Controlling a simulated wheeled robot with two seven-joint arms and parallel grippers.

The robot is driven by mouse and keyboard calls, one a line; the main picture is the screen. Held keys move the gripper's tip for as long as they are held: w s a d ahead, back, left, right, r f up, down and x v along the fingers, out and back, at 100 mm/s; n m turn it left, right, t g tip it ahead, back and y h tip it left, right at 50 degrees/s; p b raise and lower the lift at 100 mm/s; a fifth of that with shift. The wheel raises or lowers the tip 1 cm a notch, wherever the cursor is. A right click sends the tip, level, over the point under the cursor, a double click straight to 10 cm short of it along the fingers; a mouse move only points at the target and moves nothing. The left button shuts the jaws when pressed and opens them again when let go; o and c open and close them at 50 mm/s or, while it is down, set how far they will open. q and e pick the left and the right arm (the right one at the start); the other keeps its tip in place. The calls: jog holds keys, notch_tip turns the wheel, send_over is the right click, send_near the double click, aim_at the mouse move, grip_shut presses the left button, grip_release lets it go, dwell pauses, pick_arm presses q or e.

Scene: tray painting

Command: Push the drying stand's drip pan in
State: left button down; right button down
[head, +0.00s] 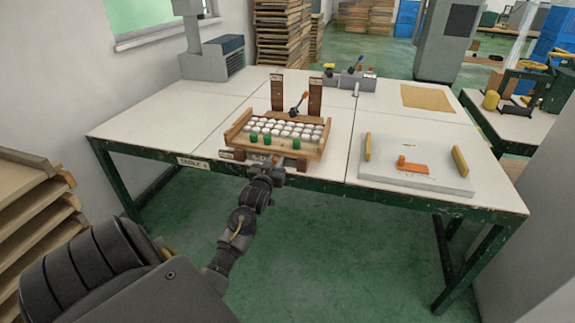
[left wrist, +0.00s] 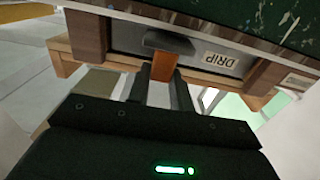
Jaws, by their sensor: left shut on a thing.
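The drying stand (head: 309,152) is a wooden frame at the table's front edge, with rows of white pieces and several green ones on top. In the left wrist view the grey front of the drip pan (left wrist: 225,64), labelled DRIP, appears upside down between two wooden posts of the stand. An orange-brown tab (left wrist: 165,66) with a dark piece (left wrist: 168,42) beside it projects from the pan front. My left gripper (left wrist: 161,82) has its fingers shut on this tab. In the head view my left gripper (head: 280,168) is at the stand's front. How far out the pan is cannot be told.
The stand is on a white-topped table (head: 200,128) with a green frame. A pale board (head: 430,174) with an orange piece (head: 411,166) lies to the right. A grey holder with tools (head: 350,80) stands behind. Wooden trays (head: 25,210) are stacked at the left.

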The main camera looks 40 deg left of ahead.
pick_arm(q)
jog(key=c, duration=1.7)
grip_release()
jog(key=shift+a+r, duration=0.1)
jog(key=shift+r, duration=0.1)
jog(key=o, duration=0.5)
jog(key=shift+w+a+f, duration=0.1)
jog(key=shift+w+f, duration=0.1)
jog(key=shift+f, duration=0.05)
jog(key=shift+c, duration=0.2)
jog(key=shift+s, duration=0.1)
jog(key=shift+r, duration=0.1)
jog(key=v, duration=1.1)
